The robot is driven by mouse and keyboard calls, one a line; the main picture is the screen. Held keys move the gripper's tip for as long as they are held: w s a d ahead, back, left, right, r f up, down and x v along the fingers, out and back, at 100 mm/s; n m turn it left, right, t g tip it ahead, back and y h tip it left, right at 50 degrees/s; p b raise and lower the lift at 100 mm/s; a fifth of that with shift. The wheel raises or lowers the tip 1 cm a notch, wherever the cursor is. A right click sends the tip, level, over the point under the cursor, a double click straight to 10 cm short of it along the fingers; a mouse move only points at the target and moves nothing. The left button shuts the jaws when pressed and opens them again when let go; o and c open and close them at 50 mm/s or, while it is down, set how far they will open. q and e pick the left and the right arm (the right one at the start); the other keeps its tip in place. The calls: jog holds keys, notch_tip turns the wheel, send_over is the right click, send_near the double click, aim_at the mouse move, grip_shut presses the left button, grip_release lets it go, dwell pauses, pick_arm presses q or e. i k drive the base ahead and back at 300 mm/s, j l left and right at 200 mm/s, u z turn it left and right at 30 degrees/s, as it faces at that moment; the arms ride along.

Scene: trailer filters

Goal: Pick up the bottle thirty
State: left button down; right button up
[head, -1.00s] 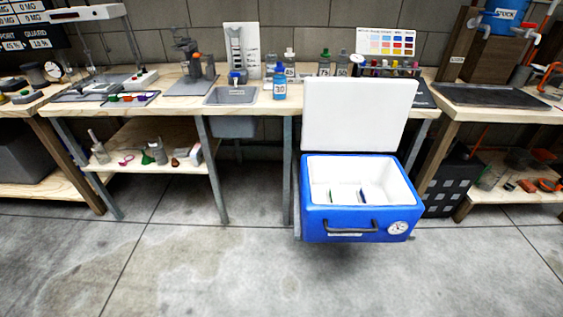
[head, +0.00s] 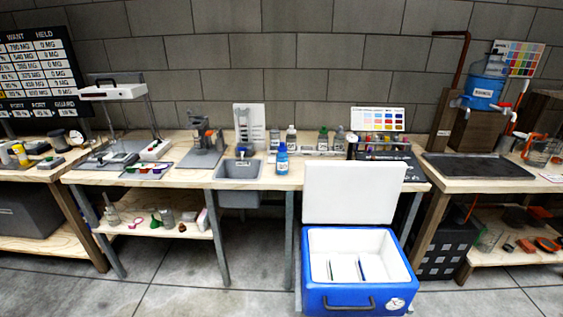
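A blue bottle (head: 282,159) stands upright on the wooden workbench (head: 263,183), just right of the grey sink basin. Its label is too small to read now; in the earlier head view it reads 30. Several other bottles stand behind it, including a white-capped one (head: 291,137) and a green-capped one (head: 323,140). Neither of my grippers shows in the head view, and nothing is touching the blue bottle.
An open blue cooler (head: 313,292) stands on the floor in front of the bench, its white lid (head: 350,192) raised to the right of the bottle. A grey sink (head: 236,170) is to the left. Bare floor (head: 200,290) lies in front, left of the cooler.

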aim_at(283, 157)
jog(key=i+j+z, duration=0.1)
jog(key=z, duration=0.3)
jog(key=i+j+z, duration=0.15)
jog(key=z, duration=0.25)
jog(key=j+z, duration=0.15)
jog(key=z, duration=0.2)
jog(key=i+j+z, duration=0.15)
jog(key=z, duration=0.25)
